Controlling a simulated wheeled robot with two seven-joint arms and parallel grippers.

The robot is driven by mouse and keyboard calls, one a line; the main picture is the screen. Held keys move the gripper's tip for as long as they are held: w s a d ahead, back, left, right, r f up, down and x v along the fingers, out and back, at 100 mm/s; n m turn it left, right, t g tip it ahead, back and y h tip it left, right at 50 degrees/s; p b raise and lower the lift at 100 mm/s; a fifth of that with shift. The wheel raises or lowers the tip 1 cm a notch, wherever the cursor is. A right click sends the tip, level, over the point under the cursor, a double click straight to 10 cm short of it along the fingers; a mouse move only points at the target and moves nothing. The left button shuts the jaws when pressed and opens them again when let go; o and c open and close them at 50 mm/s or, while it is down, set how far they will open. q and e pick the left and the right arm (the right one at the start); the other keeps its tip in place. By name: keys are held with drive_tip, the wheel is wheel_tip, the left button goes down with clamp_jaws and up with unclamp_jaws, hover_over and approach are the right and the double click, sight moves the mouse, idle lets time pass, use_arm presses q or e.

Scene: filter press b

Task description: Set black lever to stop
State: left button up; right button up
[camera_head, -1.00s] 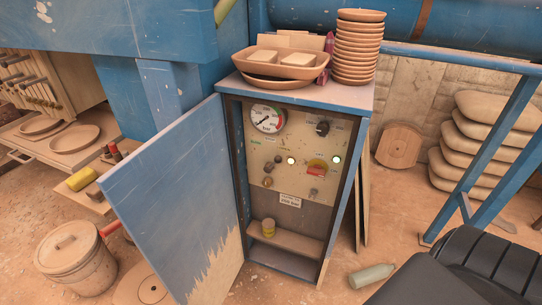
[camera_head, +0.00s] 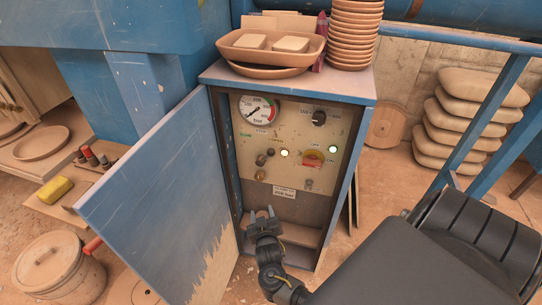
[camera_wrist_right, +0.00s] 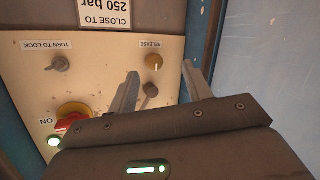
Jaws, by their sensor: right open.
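The control panel (camera_head: 290,170) is in the open blue cabinet. A small dark lever with a round knob (camera_head: 270,152) sits left of centre on it; a dark knob, probably the same one, shows in the right wrist view (camera_wrist_right: 151,89). A black rotary handle (camera_head: 319,117) sits at upper right, between labels too small to read. I cannot tell which is the task's lever. My right gripper (camera_head: 261,213) is open and empty, low before the panel, fingers upward. In the wrist view its fingertips (camera_wrist_right: 160,69) straddle the dark knob's area without visible contact. My left gripper is out of view.
The blue door (camera_head: 160,205) stands open left of my right gripper. A red-and-yellow switch (camera_head: 313,159), a gauge (camera_head: 258,110) and a brass knob (camera_head: 260,175) share the panel. Dishes (camera_head: 355,35) stand on the cabinet. A blue railing (camera_head: 485,120) stands at right.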

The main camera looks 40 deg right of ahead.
sight(266, 157)
drive_tip(key=w+d+r+m+h, duration=0.1)
drive_tip(key=d+r+m+h, duration=0.15)
drive_tip(key=r, duration=0.55)
drive_tip(key=d+r+m+h, duration=0.2)
drive_tip(key=r+m, duration=0.1)
drive_tip(key=r, duration=0.5)
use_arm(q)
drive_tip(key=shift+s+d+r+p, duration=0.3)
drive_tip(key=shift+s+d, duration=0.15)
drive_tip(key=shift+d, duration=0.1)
use_arm(e)
drive_tip(key=x, duration=1)
drive_tip(key=shift+w+a, duration=0.15)
drive_tip(key=shift+w, duration=0.05)
clamp_jaws()
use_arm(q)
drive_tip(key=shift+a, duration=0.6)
